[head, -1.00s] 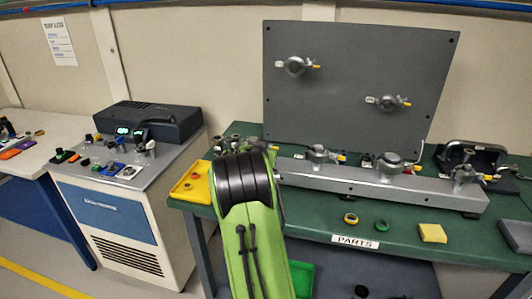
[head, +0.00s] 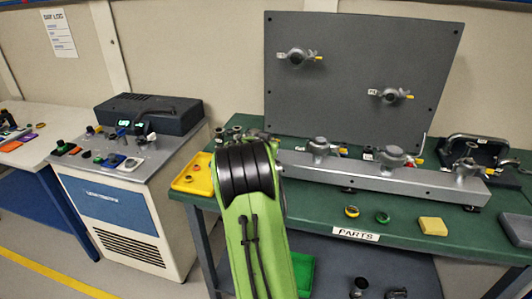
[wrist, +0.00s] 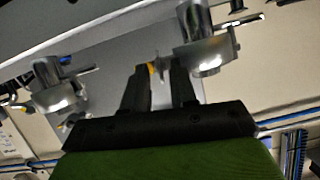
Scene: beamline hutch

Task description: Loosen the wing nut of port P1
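Two grey port fittings with wing handles and yellow tips sit on the upright grey panel (head: 350,110): an upper left fitting (head: 296,57) and a lower right fitting (head: 389,96). More fittings stand on the grey rail (head: 400,178), including a middle-left one (head: 320,147) and a middle-right one (head: 393,155). Their labels are too small to read, so I cannot tell which is P1. My gripper (wrist: 163,75) is open in the wrist view. A small grey part with a yellow tip shows by its fingertips; contact is unclear. In the head view my arm hides the gripper.
The green bench (head: 330,205) carries a yellow tray (head: 183,188), a yellow ring (head: 352,212), a green ring (head: 382,218), a yellow block (head: 433,226) and a PARTS label (head: 355,235). A cabinet (head: 125,215) stands at left. In the wrist view, large fittings (wrist: 205,45) flank the gripper closely.

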